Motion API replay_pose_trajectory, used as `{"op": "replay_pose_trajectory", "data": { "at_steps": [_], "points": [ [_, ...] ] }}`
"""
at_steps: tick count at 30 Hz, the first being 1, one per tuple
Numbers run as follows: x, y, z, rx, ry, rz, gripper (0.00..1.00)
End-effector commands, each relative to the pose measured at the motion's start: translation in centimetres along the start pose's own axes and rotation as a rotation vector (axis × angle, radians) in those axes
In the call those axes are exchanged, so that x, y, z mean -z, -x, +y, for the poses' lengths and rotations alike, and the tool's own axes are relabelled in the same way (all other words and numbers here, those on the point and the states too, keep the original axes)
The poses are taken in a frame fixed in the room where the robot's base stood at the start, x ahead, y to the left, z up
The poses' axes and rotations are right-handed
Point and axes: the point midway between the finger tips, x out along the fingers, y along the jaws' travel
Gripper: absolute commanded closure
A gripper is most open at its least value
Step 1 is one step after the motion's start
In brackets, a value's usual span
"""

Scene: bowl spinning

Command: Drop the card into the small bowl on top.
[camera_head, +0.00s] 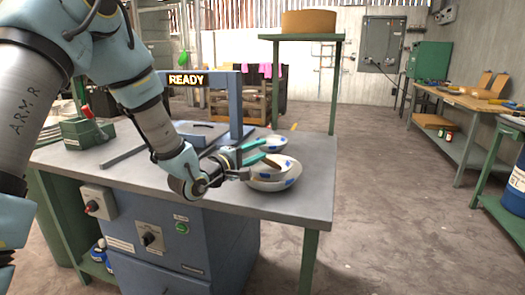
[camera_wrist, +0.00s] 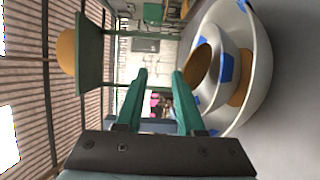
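My gripper (camera_head: 263,150) has two teal fingers. In the wrist view its fingers (camera_wrist: 159,75) stand apart with nothing visible between them. A small white bowl with blue patches (camera_head: 286,175) sits on top of a larger bowl (camera_head: 262,185) near the table's right edge. They also show at the right of the wrist view, as the small bowl (camera_wrist: 225,60) and the larger bowl (camera_wrist: 262,75). A flat brown piece, seemingly the card (camera_head: 271,162), shows at the small bowl's opening; it also appears there in the wrist view (camera_wrist: 201,64). My gripper is beside the bowls; contact cannot be told.
A blue frame with a READY sign (camera_head: 186,79) rises behind my arm. A green stand with a round brown block (camera_head: 309,22) is further back. The table's front right is clear.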

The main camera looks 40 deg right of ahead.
Motion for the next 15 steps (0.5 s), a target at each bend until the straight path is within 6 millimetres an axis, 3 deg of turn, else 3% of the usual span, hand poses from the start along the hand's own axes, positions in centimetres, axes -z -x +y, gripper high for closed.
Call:
{"op": "replay_pose_trajectory", "data": {
  "at_steps": [9, 15],
  "points": [
    [0.1, 6.3, -0.1, 0.001, 0.000, 0.002, 0.63],
    [0.0, 8.3, -0.1, 0.001, -0.001, 0.001, 0.63]
  ]
}}
